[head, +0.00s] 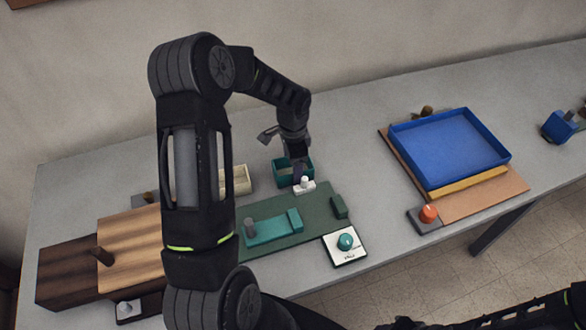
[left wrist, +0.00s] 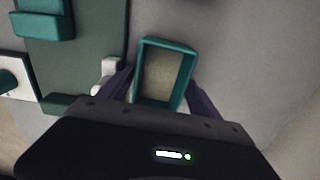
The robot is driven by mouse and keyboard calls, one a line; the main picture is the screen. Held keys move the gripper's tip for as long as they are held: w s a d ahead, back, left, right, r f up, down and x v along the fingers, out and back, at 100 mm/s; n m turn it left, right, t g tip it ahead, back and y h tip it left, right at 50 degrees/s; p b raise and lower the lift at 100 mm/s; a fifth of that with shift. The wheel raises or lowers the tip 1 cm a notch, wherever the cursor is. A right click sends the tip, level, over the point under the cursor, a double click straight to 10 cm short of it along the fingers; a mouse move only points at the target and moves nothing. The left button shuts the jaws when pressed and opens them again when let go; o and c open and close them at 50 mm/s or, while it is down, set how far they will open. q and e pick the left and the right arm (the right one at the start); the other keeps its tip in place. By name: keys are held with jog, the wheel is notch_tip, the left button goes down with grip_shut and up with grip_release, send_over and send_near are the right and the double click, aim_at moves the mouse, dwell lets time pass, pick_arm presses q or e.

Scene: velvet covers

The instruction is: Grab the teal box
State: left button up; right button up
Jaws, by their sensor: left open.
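The teal box (head: 281,175) is a small open-topped box on the grey table, behind the green board. In the left wrist view the teal box (left wrist: 190,58) lies between my fingers, its inside beige and empty. My left gripper (head: 302,178) reaches down over the box's right part in the head view. In the left wrist view my left gripper (left wrist: 160,90) is open, with one dark finger on each side of the box's near end. I cannot tell whether the fingers touch it. My right gripper is not clearly visible; only part of a dark arm shows at the lower right.
A green board (head: 290,232) with teal blocks lies in front of the box. A small white piece (head: 304,186) stands close to my left gripper. A cream box (head: 242,180) is to the left. A blue tray (head: 450,148) is at the right. A teal button (head: 345,242) is at the front.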

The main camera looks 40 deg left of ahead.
pick_arm(q)
jog(key=shift+c, duration=0.4)
jog(key=c, duration=1.1)
notch_tip(320, 180, up, 10)
jog(key=b, duration=0.1)
jog(key=shift+b, duration=0.35)
dwell(0.4)
